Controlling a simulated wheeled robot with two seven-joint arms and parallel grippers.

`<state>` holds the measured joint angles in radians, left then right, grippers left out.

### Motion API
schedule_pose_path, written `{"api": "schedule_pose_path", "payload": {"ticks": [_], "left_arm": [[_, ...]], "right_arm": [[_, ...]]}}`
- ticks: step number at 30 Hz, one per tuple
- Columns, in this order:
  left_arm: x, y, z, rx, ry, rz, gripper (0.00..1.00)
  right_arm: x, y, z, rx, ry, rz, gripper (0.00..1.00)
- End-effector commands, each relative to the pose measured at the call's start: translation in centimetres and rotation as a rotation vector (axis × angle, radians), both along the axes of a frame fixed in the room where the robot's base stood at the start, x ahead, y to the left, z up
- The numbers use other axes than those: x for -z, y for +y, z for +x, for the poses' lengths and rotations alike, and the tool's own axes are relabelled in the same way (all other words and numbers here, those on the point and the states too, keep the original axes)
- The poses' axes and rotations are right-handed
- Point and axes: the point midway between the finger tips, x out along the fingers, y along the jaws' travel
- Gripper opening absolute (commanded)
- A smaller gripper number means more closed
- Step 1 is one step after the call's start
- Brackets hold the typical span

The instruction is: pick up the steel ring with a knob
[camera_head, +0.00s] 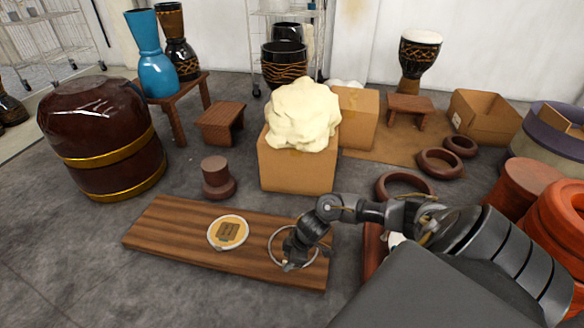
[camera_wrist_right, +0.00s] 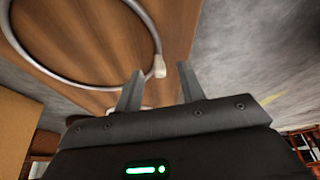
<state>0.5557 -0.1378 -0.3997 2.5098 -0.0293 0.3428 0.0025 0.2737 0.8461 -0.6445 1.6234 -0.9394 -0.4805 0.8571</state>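The steel ring (camera_head: 271,240) lies at the right end of a brown wooden board on the floor. In the right wrist view the ring (camera_wrist_right: 152,30) is a thin grey hoop with a pale knob (camera_wrist_right: 160,67) on its rim. My right gripper (camera_head: 290,263) is down at the ring and hides part of it in the head view. In the wrist view its two fingers (camera_wrist_right: 160,72) are apart, and the knob appears in line with the gap between the tips. Whether the fingers touch it cannot be told. My left gripper is in neither view.
The wooden board (camera_head: 165,229) also holds a round pale disc (camera_head: 228,233) with a brown square patch. A cardboard box (camera_head: 297,172) with a cream lump (camera_head: 303,115) stands behind. A dark spool-shaped piece (camera_head: 217,180) and a large barrel drum (camera_head: 100,138) are to the left.

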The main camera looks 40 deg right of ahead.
Motion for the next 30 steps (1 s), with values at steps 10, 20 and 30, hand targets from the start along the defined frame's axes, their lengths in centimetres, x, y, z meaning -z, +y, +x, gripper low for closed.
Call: {"api": "schedule_pose_path", "payload": {"ticks": [10, 20, 30], "left_arm": [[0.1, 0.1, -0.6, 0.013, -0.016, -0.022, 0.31], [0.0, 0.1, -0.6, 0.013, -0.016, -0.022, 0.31], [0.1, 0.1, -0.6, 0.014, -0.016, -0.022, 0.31]], "right_arm": [[2.2, 0.7, 0.7, 0.000, -0.001, 0.001, 0.39], [2.1, 0.7, 0.7, 0.000, -0.001, 0.001, 0.13], [2.1, 0.7, 0.7, 0.000, -0.002, 0.001, 0.00]]}}
